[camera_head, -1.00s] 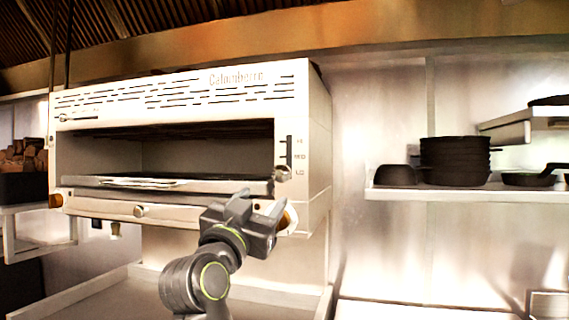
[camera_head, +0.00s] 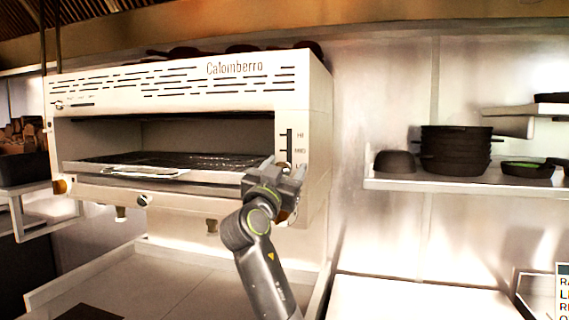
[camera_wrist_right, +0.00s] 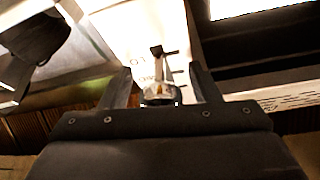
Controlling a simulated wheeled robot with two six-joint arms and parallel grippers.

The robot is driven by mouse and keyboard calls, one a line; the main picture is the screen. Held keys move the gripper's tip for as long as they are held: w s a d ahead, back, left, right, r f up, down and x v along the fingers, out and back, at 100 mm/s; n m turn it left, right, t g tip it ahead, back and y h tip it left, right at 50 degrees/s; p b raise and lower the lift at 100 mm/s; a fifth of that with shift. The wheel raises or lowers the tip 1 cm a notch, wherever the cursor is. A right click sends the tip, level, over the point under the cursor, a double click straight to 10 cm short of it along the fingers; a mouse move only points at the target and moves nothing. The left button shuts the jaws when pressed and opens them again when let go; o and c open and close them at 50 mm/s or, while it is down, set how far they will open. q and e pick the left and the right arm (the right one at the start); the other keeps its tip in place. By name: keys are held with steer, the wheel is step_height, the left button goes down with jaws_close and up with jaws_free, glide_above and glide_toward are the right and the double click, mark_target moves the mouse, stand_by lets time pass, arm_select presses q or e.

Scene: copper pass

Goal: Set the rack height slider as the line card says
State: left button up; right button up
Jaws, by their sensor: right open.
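The salamander grill (camera_head: 180,88), marked "Calomberro", has a vertical slider slot (camera_head: 289,143) on its right front, labelled HI, MID and LO from top to bottom. In the right wrist view the slider knob (camera_wrist_right: 159,93) sits between the fingers, at the end of the slot by the grill's face. In the head view the gripper hides the knob, at about LO level. My right gripper (camera_head: 283,169) is open around the knob; I see no clear contact. A card (camera_head: 563,291) is cut off at the lower right edge, so its setting cannot be read. My left gripper is out of view.
The rack (camera_head: 190,161) lies inside the open grill. A wall shelf (camera_head: 450,188) with stacked dark pans (camera_head: 455,150) stands to the right. The counter (camera_head: 150,275) below the grill is mostly clear.

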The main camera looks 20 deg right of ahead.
steer(key=shift+c, duration=0.3)
jaws_close()
step_height(320, 180, up, 8)
steer(key=shift+s+r+p, duration=0.1)
steer(key=shift+s+p, duration=0.05)
steer(key=shift+p, duration=1.05)
steer(key=shift+c, duration=1.1)
jaws_free()
steer(key=shift+o, duration=1.4)
steer(key=shift+f, duration=0.25)
